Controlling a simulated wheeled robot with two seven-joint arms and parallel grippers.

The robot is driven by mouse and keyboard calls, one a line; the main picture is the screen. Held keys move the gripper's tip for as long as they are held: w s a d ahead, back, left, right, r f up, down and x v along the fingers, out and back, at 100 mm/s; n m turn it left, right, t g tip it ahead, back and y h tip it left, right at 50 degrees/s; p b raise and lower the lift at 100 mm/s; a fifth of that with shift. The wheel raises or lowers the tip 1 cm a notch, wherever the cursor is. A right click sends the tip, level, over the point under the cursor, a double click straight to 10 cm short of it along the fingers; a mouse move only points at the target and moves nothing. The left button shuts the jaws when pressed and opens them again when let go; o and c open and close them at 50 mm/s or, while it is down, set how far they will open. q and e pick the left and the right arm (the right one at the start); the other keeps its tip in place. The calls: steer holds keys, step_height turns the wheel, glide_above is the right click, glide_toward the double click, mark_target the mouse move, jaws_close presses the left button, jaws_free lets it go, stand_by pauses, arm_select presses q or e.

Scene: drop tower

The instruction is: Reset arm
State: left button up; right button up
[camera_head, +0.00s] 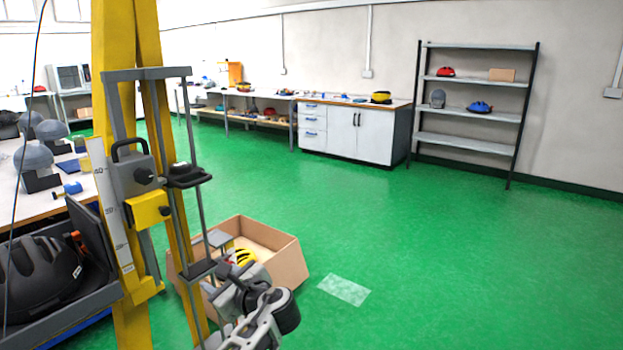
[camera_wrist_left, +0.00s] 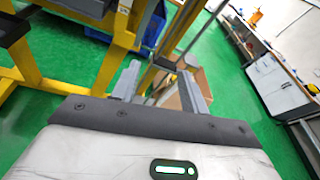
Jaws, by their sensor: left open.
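My left gripper (camera_head: 216,265) is low at the centre-left in the head view, in front of the cardboard box and beside the drop tower (camera_head: 110,200). The tower has yellow uprights and a grey carriage frame with a black handle and a yellow block (camera_head: 149,210). I cannot tell whether the gripper touches the tower's thin rods. My right gripper is in neither view.
An open cardboard box (camera_head: 282,262) with a yellow helmet (camera_head: 241,256) stands on the floor behind my left arm. A black helmet (camera_head: 40,280) lies in a grey tray at left. A workbench (camera_head: 95,195) holds grey headforms.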

arm_select(q)
steer(key=s+d+f+n+g+h, duration=0.15)
steer(key=s+f+n+h, duration=0.3)
steer(key=s+f, duration=0.45)
steer(key=s+d+f+n+h, duration=0.4)
steer(key=s+f, duration=0.3)
steer(key=f, duration=0.4)
steer(key=s+r+n+t+h, duration=0.1)
steer(key=s+r+n+h, duration=0.1)
steer(key=s+n, duration=0.4)
steer(key=s+d+r+n+h, duration=0.1)
steer(key=s+n+h, duration=0.3)
steer(key=s, duration=0.6)
steer(key=shift+d+r+n+t, duration=0.3)
steer(key=shift+r+n, duration=0.2)
steer(key=shift+n, duration=0.45)
steer(key=shift+s, duration=0.1)
